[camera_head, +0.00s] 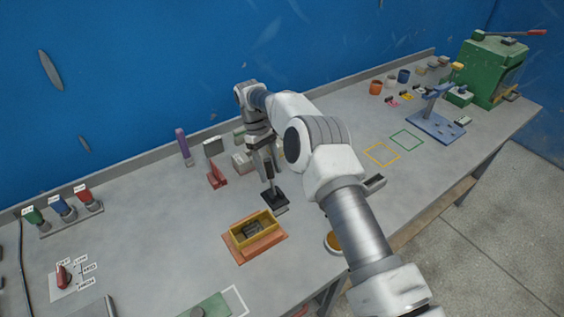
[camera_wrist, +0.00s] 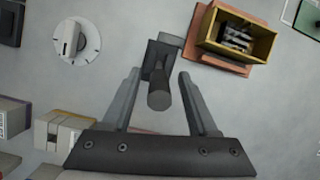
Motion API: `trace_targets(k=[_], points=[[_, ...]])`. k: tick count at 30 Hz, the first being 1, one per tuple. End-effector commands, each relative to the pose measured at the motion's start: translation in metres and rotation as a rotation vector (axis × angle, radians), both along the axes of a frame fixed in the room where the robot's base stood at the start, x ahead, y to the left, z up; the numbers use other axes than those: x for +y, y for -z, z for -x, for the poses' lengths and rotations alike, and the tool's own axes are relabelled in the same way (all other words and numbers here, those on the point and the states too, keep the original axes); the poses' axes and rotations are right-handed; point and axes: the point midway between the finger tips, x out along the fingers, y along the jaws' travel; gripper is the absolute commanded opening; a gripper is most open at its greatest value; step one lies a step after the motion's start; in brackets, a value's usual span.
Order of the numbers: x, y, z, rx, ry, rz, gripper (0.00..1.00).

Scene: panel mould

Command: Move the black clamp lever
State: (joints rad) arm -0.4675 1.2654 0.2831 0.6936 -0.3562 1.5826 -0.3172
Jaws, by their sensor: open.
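The black clamp lever (camera_head: 274,198) stands on the bench beside the wooden-based yellow box, its dark upright handle rising from a flat base. In the wrist view the lever's round handle end (camera_wrist: 160,100) points toward the camera, between the two fingers. My gripper (camera_head: 266,176) is above the lever, pointing down. In the wrist view my gripper (camera_wrist: 159,75) is open, with visible gaps between the handle and both fingers. My fingers partly hide the handle in the head view.
The yellow box (camera_head: 252,230) on its orange base is close by; it also shows in the wrist view (camera_wrist: 238,33). A red bracket (camera_head: 217,176) and small blocks stand behind. A white dial (camera_wrist: 77,40) is near. Bare bench lies left of the box.

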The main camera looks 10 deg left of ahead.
Motion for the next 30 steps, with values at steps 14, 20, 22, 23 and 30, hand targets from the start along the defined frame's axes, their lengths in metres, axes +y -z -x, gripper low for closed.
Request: trace_targets(k=[14, 20, 22, 23, 30], points=[[-0.036, -0.057, 0.001, -0.002, 0.002, -0.001, 0.59], [-0.069, -0.077, 0.002, -0.002, 0.002, 0.000, 0.59], [-0.081, -0.084, 0.002, -0.003, 0.003, 0.000, 0.59], [-0.085, -0.087, 0.002, -0.003, 0.003, 0.000, 0.59], [-0.112, -0.103, 0.004, -0.002, 0.001, 0.000, 0.59]])
